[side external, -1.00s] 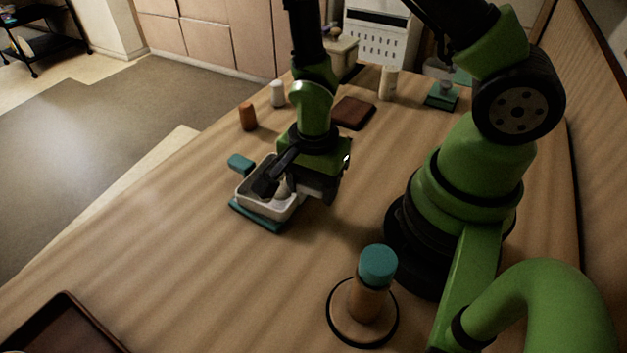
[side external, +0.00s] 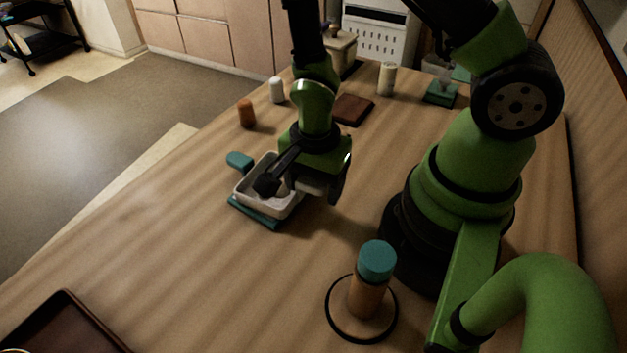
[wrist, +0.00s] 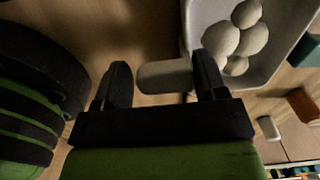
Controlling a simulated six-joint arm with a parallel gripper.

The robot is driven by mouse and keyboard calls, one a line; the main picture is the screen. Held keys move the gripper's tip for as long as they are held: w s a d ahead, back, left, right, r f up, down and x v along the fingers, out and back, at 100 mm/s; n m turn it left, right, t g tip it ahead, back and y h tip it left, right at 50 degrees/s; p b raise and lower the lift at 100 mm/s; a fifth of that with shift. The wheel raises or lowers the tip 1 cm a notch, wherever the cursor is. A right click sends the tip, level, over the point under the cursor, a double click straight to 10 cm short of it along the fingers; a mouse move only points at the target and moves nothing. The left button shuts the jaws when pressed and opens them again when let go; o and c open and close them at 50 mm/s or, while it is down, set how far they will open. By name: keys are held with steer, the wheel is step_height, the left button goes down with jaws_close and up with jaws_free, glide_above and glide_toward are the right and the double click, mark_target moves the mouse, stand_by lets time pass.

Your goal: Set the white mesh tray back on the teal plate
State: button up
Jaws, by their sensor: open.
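The white mesh tray (side external: 285,211) sits over the teal plate (side external: 253,213), whose front edge shows below it; I cannot tell whether the tray lies fully flat. In the wrist view the tray (wrist: 197,18) is at the upper right and holds several pale round pieces (wrist: 240,38). A pale handle (wrist: 160,76) juts from it between my spread fingers. My gripper (wrist: 160,70) is open around this handle. In the side view my gripper (side external: 303,186) is at the tray's right side, one dark finger in front of the tray. The gripper hides part of the tray.
A teal piece (side external: 240,160) lies just behind the tray. An orange cylinder (side external: 246,113), a white cylinder (side external: 276,90) and a brown board (side external: 352,109) stand farther back. A teal-capped bottle (side external: 370,280) is near the front.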

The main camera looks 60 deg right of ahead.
steer(key=shift+w+r, duration=0.1)
steer(key=shift+r, duration=0.2)
steer(key=shift+w+r, duration=0.2)
steer(key=shift+r, duration=0.8)
steer(key=shift+w+r, duration=0.2)
steer(key=shift+r, duration=0.85)
steer(key=shift+w+r, duration=0.2)
steer(key=shift+r, duration=0.8)
steer(key=shift+r, duration=0.1)
steer(key=shift+o, duration=0.2)
steer(key=o, duration=0.5)
steer(key=shift+r, duration=0.1)
step_height(320, 180, up, 10)
